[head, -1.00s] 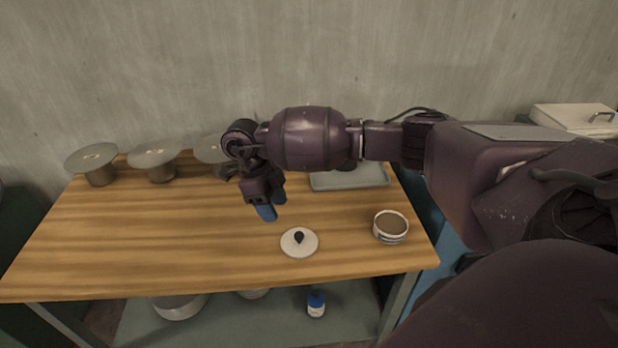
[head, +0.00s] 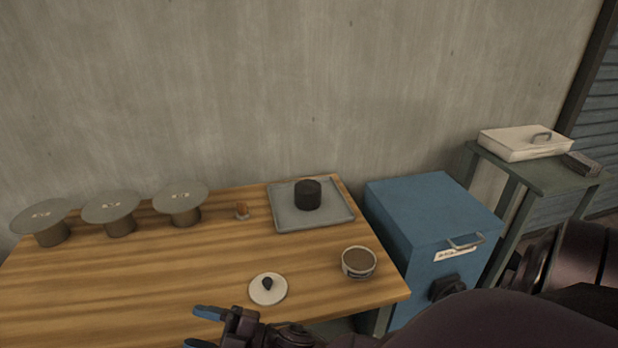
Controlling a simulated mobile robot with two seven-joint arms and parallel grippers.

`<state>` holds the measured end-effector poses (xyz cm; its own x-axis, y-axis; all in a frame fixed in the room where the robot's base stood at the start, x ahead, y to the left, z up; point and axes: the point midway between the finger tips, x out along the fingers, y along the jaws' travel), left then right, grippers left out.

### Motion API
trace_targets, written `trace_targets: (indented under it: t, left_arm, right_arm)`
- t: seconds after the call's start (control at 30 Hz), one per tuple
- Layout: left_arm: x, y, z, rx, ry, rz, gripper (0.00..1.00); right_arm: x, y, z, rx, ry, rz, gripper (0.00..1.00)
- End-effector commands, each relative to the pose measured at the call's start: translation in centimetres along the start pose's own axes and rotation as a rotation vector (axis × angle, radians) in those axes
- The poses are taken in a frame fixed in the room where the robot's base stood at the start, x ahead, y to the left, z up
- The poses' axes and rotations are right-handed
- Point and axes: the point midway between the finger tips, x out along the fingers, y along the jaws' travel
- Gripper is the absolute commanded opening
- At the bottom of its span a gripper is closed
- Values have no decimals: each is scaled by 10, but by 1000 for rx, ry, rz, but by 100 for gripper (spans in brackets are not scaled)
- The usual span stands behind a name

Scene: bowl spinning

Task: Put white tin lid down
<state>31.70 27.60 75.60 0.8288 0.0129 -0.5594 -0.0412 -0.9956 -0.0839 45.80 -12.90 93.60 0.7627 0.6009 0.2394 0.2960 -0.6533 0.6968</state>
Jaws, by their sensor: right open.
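The white tin lid (head: 268,289) lies flat on the wooden table (head: 200,262) near its front edge, its dark knob up. The white tin (head: 358,263) stands open to the right of the lid, with brown contents showing. My right gripper (head: 205,328) is at the bottom of the head view, below and left of the lid and apart from it. Its blue fingertips are spread and nothing is between them. My left gripper is not in view.
Several grey discs on posts (head: 182,196) stand at the back left. A grey tray (head: 285,219) holds a black cylinder (head: 308,194). A small brown object (head: 241,210) lies nearby. A blue cabinet (head: 430,230) and a side table with a white lidded box (head: 522,146) stand right.

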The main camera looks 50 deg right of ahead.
Motion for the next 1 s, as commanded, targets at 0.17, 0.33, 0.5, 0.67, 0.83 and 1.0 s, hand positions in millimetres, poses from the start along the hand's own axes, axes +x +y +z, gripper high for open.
trace_targets:
  t: [0.17,0.33,0.5,0.67,0.83,1.0]
  left_arm:
    - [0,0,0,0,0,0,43]
    - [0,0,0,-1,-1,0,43]
    - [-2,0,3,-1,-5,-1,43]
    - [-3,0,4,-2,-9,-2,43]
    - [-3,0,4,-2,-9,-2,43]
    - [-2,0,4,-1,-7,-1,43]
  right_arm:
    - [-86,-13,67,312,-465,156,51]
    - [-173,-43,100,564,-814,240,51]
    - [-228,-66,108,716,-1008,275,51]
    - [-242,-73,108,759,-1057,281,51]
    - [-241,-72,108,758,-1057,280,51]
    - [-241,-72,108,756,-1055,280,51]
